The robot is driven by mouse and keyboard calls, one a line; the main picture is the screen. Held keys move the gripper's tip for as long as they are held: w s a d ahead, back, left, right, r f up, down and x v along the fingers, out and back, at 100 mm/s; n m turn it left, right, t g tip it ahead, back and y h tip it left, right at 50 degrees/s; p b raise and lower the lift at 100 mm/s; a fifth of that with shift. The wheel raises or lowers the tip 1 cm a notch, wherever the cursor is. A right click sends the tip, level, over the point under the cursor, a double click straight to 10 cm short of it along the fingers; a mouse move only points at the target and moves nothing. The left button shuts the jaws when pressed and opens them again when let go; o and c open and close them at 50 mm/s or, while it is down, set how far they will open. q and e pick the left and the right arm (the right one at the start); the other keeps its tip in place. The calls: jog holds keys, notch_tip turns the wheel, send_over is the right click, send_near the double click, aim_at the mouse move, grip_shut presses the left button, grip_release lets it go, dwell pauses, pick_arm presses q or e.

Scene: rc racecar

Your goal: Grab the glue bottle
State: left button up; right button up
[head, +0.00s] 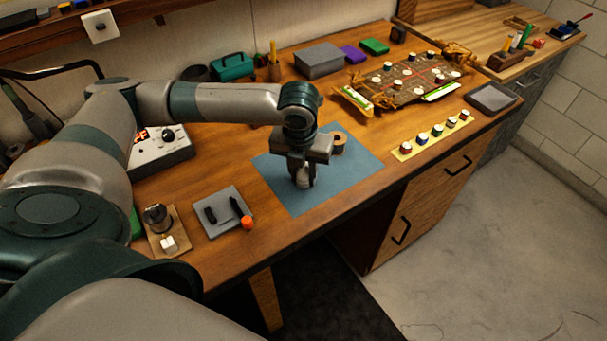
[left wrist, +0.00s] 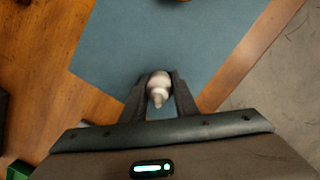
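The glue bottle (left wrist: 158,88) is small and white with a narrow nozzle. It sits between the two dark fingers of my left gripper (left wrist: 159,82) in the left wrist view, with no clear gap on either side. In the head view the left gripper (head: 301,172) points down over the blue mat (head: 340,185), and the white bottle (head: 303,182) shows low between its fingers. The fingers look shut on the bottle. Whether its base touches the mat is hard to tell. My right gripper is in neither view.
A tan tape roll (head: 339,138) lies on the mat behind the gripper. A grey tray (head: 222,211) with dark tools and an orange-capped item (head: 247,222) are to the left. A strip of coloured pots (head: 431,136) lies right. The table's front edge is close to the mat.

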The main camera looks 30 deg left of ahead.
pick_arm(q)
jog(key=shift+c, duration=1.1)
jog(key=shift+r, duration=0.1)
jog(key=shift+r, duration=0.55)
notch_tip(320, 180, up, 2)
jog(key=shift+w+r+b, duration=0.1)
jog(key=shift+r+b, duration=0.1)
jog(key=shift+b, duration=0.45)
jog(key=s+d+r+b, duration=0.1)
jog(key=s+d+r, duration=0.1)
jog(key=d, duration=0.3)
jog(key=s+d+r+b, duration=0.1)
jog(key=s+d+r, duration=0.1)
jog(key=d+r, duration=0.3)
jog(key=shift+s+d+r, duration=0.15)
jog(key=shift+s+d, duration=0.15)
jog(key=shift+d, duration=0.1)
